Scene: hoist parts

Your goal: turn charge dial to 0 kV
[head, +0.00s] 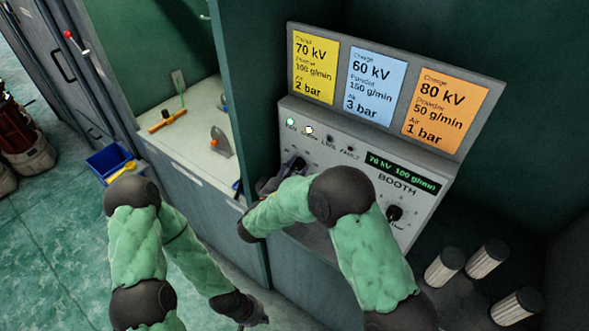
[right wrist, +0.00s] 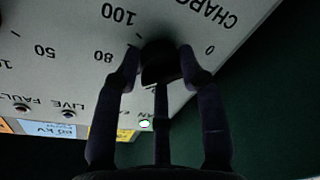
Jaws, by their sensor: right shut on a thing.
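The charge dial (right wrist: 160,62) is a dark knob on the grey control panel (head: 336,166), with scale marks such as 0, 80 and 100 around it. My right gripper (right wrist: 161,66) is shut on it, one finger on each side. In the head view my arm and gripper partly hide the dial (head: 294,163). The panel display (head: 402,171) reads 70 kV 100 g/min. Which mark the dial points to is not clear. My left gripper (head: 255,311) hangs low in front of the cabinets, away from the panel; its jaws are too small and dark to judge.
Yellow, blue and orange setting cards (head: 376,85) stand above the panel. Another dial (head: 394,213) sits at its lower right. Several pale ribbed cylinders (head: 489,259) stand on the right. A white bench (head: 185,145) with tools and a blue bin (head: 108,161) are on the left.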

